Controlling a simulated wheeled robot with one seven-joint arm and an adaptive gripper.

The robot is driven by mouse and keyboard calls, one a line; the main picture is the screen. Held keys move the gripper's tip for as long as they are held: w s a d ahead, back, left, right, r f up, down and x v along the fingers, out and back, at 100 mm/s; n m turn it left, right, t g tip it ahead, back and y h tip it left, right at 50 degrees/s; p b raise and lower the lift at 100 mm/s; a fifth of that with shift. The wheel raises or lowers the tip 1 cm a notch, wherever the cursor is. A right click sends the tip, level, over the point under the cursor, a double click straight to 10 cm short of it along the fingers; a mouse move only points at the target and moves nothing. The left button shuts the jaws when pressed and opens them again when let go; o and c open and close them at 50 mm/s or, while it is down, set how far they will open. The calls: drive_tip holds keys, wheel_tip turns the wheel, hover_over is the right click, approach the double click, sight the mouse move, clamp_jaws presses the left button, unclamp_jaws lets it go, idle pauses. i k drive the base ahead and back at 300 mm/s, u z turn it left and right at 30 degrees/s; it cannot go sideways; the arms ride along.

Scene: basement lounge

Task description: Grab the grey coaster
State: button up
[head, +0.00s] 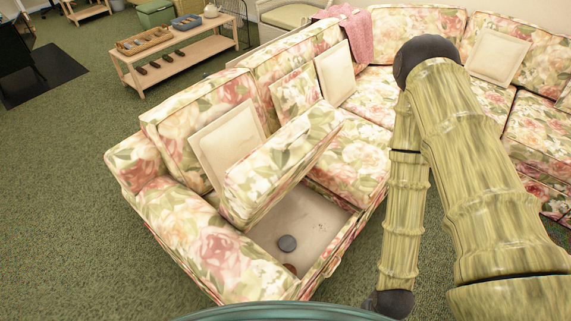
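The grey coaster (287,243) is a small dark grey disc. It lies on the pale floor of an open storage compartment (318,215) in the near end of the floral sofa (225,250). The seat cushion (285,165) over this compartment is tilted up. A brownish round thing (290,268) lies nearer to me in the compartment, partly hidden by the sofa's edge. My arm comes down on the right of the compartment, apart from the coaster. My gripper is not visible; the lower end of my arm shows only a dark joint near the bottom edge.
Beige pillows (228,143) lean on the sofa back. A pink blanket (357,38) hangs over it. A low wooden bench (178,60) with trays and shoes stands at the back left. Green carpet (60,220) is clear on the left.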

sight(287, 244)
drive_tip(key=u, duration=2)
drive_tip(key=k, duration=1.65)
drive_tip(key=z, duration=0.45)
